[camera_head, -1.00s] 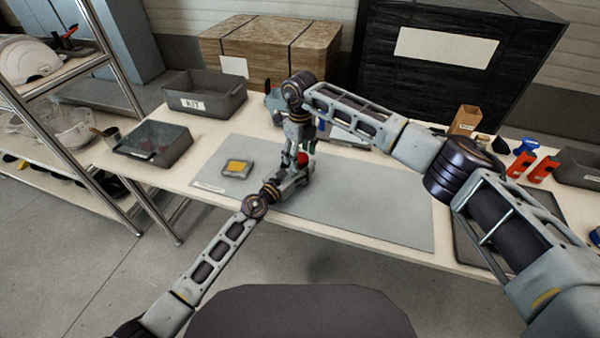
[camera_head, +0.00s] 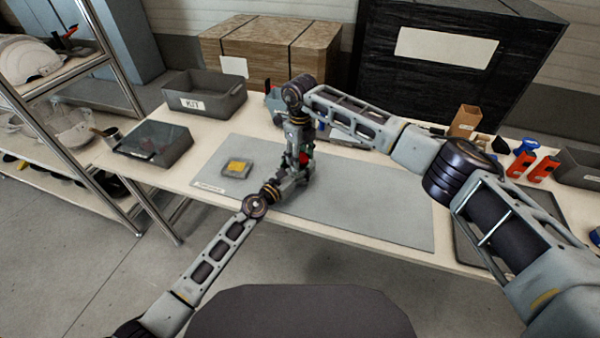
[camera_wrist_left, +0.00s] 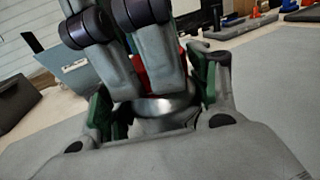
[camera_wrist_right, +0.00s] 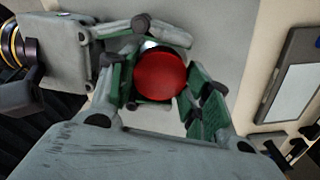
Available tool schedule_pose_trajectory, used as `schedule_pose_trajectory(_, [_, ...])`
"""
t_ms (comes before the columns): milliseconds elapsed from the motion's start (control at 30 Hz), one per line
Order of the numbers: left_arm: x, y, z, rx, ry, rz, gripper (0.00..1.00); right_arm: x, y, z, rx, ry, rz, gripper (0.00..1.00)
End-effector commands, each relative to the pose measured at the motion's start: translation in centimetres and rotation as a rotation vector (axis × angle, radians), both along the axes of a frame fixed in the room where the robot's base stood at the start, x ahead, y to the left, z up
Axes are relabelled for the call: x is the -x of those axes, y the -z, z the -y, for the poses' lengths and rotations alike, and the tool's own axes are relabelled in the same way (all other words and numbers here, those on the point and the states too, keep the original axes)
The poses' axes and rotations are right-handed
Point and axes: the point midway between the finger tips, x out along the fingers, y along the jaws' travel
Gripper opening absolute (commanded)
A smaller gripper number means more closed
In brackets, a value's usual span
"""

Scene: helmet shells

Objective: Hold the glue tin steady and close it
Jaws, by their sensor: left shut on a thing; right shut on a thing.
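The glue tin is a small silver can (camera_wrist_left: 160,106) with a red lid (camera_wrist_right: 161,75) above it. My left gripper (camera_wrist_left: 155,100) is shut around the can from the side, low over the mat; it shows in the head view (camera_head: 290,183). My right gripper (camera_wrist_right: 163,85) points down from above and is shut on the red lid; it shows in the head view (camera_head: 302,155). In the left wrist view the lid sits right over the can, largely behind the right fingers. I cannot tell whether it is fully seated.
A grey mat (camera_head: 380,208) covers the table middle, clear on its right. A small box with a yellow patch (camera_head: 237,167) lies left of the grippers. A KIT bin (camera_head: 205,102) and a lidded dark box (camera_head: 152,145) stand further left. Orange-red tools (camera_head: 545,168) stand right.

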Motion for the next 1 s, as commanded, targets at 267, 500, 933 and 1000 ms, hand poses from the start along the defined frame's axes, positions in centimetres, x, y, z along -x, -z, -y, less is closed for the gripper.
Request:
schedule_pose_trajectory(267, [0.01,0.0,0.02,0.0,0.0,0.0,0.0,-0.02,0.01,0.05,0.001,0.148,0.001,0.2])
schedule_pose_trajectory(500, [0.01,0.0,0.01,0.0,0.0,0.0,0.0,-0.03,0.03,0.05,0.0,0.208,0.0,0.2])
schedule_pose_trajectory(933, [0.02,0.0,0.03,0.0,0.001,0.0,0.0,-0.02,0.01,0.02,0.0,0.206,0.0,0.7])
schedule_pose_trajectory(1000, [0.04,0.01,0.06,0.0,0.001,0.0,0.0,-0.01,0.0,-0.01,-0.001,0.205,0.001,0.7])
